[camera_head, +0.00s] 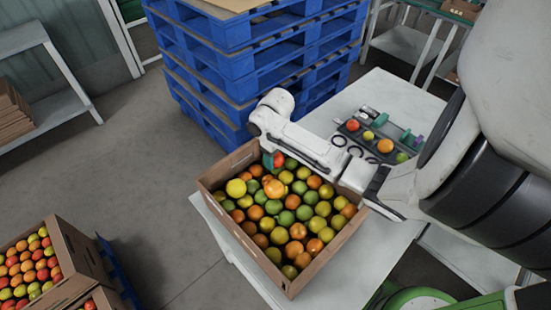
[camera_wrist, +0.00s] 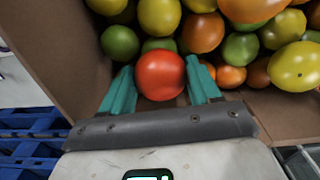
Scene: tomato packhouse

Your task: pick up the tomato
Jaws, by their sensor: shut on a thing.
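A red tomato (camera_wrist: 160,75) sits between the two teal fingers of my gripper (camera_wrist: 160,90) in the wrist view. The fingers press on it from both sides. In the head view my gripper (camera_head: 273,160) reaches down into the far left corner of a cardboard crate (camera_head: 248,248), and the red tomato (camera_head: 279,160) shows partly beside the teal finger. The crate is full of green, yellow and orange tomatoes. I cannot tell whether the held tomato still touches its neighbours.
The crate stands on a pale table (camera_head: 330,262). A dark tray (camera_head: 372,150) with several tomatoes lies behind my arm. Stacked blue pallets (camera_head: 240,75) stand close behind the crate. More tomato crates (camera_head: 78,258) are at the lower left. The floor between is clear.

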